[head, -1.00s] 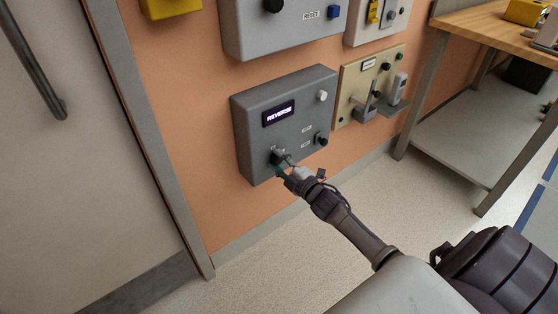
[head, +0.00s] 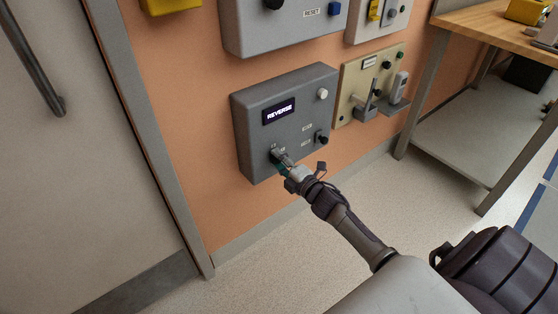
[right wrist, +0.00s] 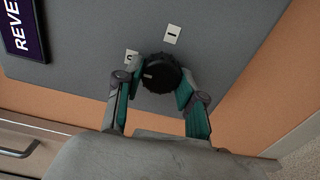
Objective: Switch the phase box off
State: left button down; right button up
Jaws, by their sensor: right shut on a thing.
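The phase box (head: 262,140) is a dark grey box on the orange wall, and its lit display (head: 279,112) reads REVERSE. My right gripper (head: 281,161) is at the box's lower left, its fingers closed around the sides of a black ridged knob (right wrist: 160,73). In the right wrist view a short pale mark on the knob points left. A label with a bar (right wrist: 172,34) is above the knob, and another label (right wrist: 131,57), perhaps O, is at its upper left. In the head view the gripper hides much of the knob. My left gripper is not in view.
The box also has a white button (head: 322,94) and a black switch (head: 321,137). A beige panel with levers (head: 356,88) is to its right, and a grey RESET box (head: 285,30) is above. A door (head: 60,170) is at left, a workbench (head: 500,28) at right.

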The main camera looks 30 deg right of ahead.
jog(key=shift+f, duration=0.1)
jog(key=o, duration=1.1)
jog(key=shift+o, duration=0.2)
jog(key=s, duration=1.2)
jog(key=shift+d, duration=0.45)
